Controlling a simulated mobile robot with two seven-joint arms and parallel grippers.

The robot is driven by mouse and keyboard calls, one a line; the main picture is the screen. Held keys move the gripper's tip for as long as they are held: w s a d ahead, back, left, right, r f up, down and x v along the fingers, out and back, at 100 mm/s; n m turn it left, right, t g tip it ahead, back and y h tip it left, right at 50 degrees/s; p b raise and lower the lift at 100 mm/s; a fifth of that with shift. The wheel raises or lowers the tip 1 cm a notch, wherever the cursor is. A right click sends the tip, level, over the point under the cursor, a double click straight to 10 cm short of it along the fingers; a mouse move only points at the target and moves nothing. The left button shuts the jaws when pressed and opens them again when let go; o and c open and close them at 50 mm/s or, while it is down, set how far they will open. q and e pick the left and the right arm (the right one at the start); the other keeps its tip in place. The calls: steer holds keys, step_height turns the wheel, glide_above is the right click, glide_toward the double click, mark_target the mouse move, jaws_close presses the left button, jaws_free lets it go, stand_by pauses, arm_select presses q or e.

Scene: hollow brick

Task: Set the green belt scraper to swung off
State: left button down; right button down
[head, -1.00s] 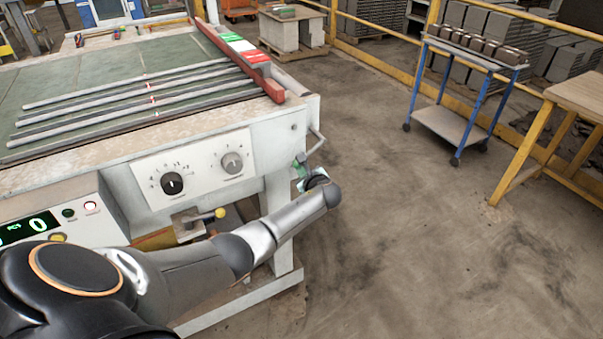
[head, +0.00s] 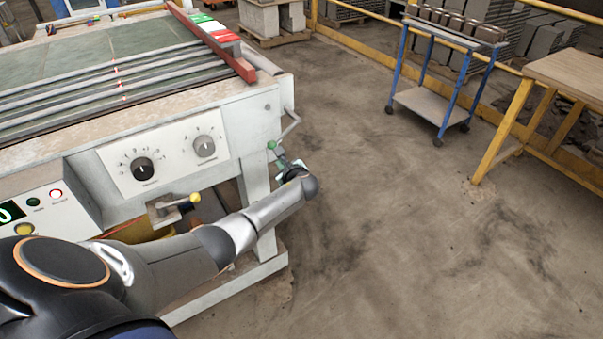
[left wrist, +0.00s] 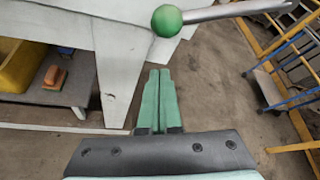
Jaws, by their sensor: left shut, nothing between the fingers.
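The green belt scraper control shows as a green ball knob (head: 271,145) on a bent grey rod at the right end of the machine. In the left wrist view the knob (left wrist: 167,20) is at the top centre, with its rod running off to the right. My left gripper (head: 281,156) is just below and right of the knob in the head view. In the left wrist view its green fingers (left wrist: 158,73) are together and empty, pointing up toward the knob, with a visible gap between. My right gripper is not in view.
The machine's white dial panel (head: 163,160) and a yellow-tipped lever (head: 195,198) lie left of the gripper. The machine's leg (head: 258,200) stands close behind my arm. A blue trolley (head: 440,90) and wooden table (head: 570,75) stand farther right. The floor between is clear.

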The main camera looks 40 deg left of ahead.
arm_select(q)
steer(key=p+v, duration=0.2)
steer(key=v, duration=0.8)
steer(key=shift+w+r, duration=0.3)
steer(key=shift+w, duration=0.1)
steer(key=shift+d, duration=0.15)
steer(key=s+d+f+n+h, duration=0.6)
steer(key=s+d+f+h, duration=0.2)
steer(key=s+d+f, duration=0.65)
steer(key=s+d+r+n+t+h, duration=0.1)
steer(key=s+d+n+h, duration=0.1)
steer(key=s+d+n, duration=0.2)
steer(key=s+d+r+n+t+h, duration=0.1)
steer(key=s+d+n+h, duration=0.2)
steer(key=s+n, duration=0.4)
steer(key=shift+s+d+n, duration=0.3)
steer(key=shift+s+d, duration=0.25)
steer(key=shift+s, duration=0.65)
steer(key=shift+a+r, duration=0.1)
